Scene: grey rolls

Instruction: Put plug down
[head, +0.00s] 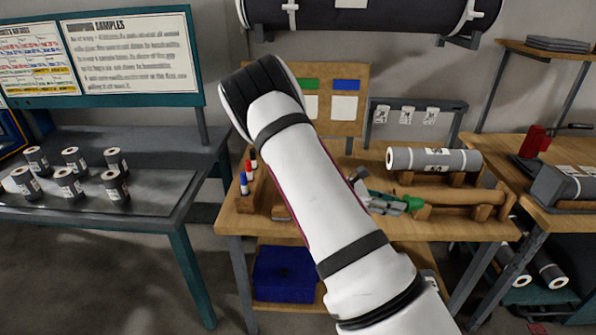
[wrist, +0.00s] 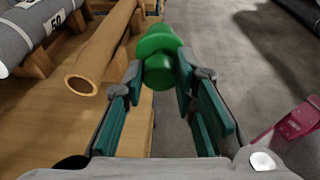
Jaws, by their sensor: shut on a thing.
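A green plug (wrist: 158,55) with a rounded wide head sits between my fingertips in the wrist view. My gripper (wrist: 160,78) is shut on it. In the head view the green plug (head: 413,203) shows at the end of my gripper (head: 388,204), just in front of a brown tube (head: 450,195) on the wooden bench (head: 365,228). In the wrist view the brown tube (wrist: 105,47) lies to the left of the plug, its open hollow end towards the camera. The plug appears above the bench's front edge; its exact height is unclear. My arm hides part of the bench.
A grey roll (head: 432,159) lies on wooden cradles behind the tube. Several markers (head: 242,184) stand at the bench's left end. A blue bin (head: 285,271) is on the shelf below. Several small rolls stand on the left table (head: 150,205). Bare floor (wrist: 240,70) lies right of the bench.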

